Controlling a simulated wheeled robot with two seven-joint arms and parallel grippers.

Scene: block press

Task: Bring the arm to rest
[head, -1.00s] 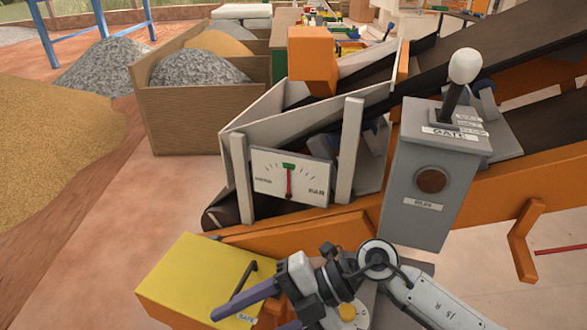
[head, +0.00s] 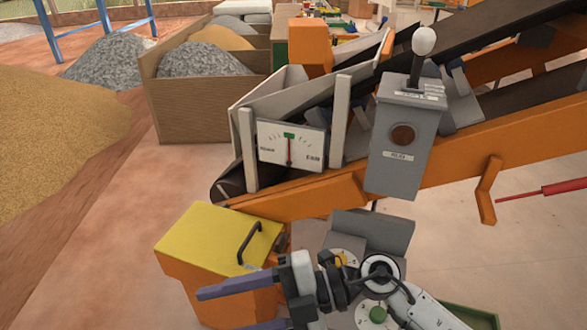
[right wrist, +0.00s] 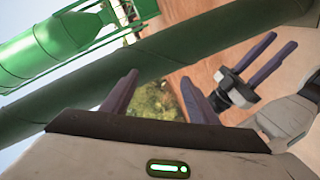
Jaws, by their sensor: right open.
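My right arm (head: 435,312) comes in from the lower right of the head view. Its gripper (head: 232,308) has two purple fingers that are apart and empty, in front of the orange box with the yellow lid (head: 205,232). The lower finger is partly cut off by the frame. In the right wrist view the right gripper (right wrist: 160,92) also shows open, with nothing between its fingers. Another purple-fingered gripper, my left one (right wrist: 265,58), shows there with its fingers apart and empty. It is not in the head view.
A grey lever box (head: 403,150) with a white knob stands by the orange conveyor frame (head: 320,195). A gauge (head: 290,146) has its needle near the green mark. Open floor (head: 110,270) is at left.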

